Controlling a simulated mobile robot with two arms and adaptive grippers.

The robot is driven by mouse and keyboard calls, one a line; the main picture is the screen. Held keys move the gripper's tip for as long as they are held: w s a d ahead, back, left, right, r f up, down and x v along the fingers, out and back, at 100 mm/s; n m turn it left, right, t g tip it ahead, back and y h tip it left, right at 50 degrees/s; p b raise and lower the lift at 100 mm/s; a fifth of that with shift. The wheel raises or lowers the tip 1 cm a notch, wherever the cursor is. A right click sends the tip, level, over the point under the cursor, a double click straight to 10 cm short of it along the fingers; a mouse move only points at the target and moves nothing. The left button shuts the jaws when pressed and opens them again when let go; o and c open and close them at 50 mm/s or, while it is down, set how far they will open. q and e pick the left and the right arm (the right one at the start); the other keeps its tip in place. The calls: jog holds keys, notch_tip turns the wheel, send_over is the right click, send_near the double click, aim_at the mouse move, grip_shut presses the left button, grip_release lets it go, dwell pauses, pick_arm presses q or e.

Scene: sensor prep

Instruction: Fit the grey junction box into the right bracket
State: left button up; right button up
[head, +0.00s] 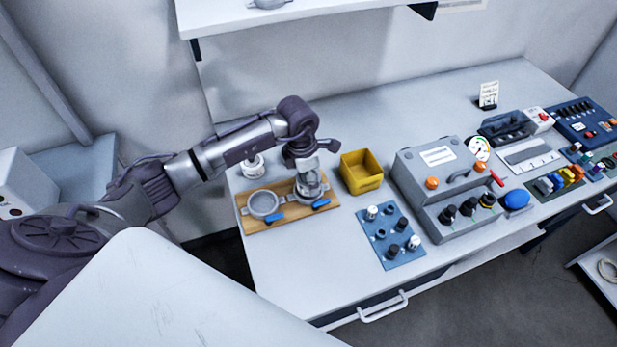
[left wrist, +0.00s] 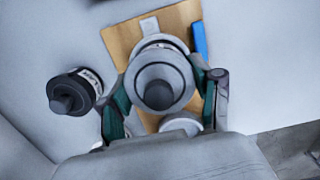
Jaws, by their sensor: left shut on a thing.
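The grey junction box (left wrist: 160,80), round with a dark knob on top, is between the fingers of my left gripper (left wrist: 165,90). In the head view my left gripper (head: 311,182) points down over the right bracket (head: 312,196) on the wooden board (head: 285,217). The box is at the bracket's ring, which shows around its far side in the left wrist view (left wrist: 160,42). I cannot tell whether the box is fully seated. The left bracket (head: 264,205) is an empty ring. Each bracket has a blue lever (head: 321,203) at its front. My right gripper is not in view.
Another round labelled device (head: 252,166) stands behind the board; it also shows in the left wrist view (left wrist: 73,92). A yellow bin (head: 361,173) is close to the right. A blue plate with knobs (head: 390,240) and a grey control box (head: 447,190) stand further right.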

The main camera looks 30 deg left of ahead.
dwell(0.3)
pick_arm(q)
jog(key=shift+f+b, duration=0.7)
dwell(0.7)
jog(key=o, duration=1)
jog(key=shift+o, duration=0.2)
jog(key=shift+r, duration=0.1)
jog(key=shift+r+p, duration=2.2)
jog(key=shift+r, duration=1.2)
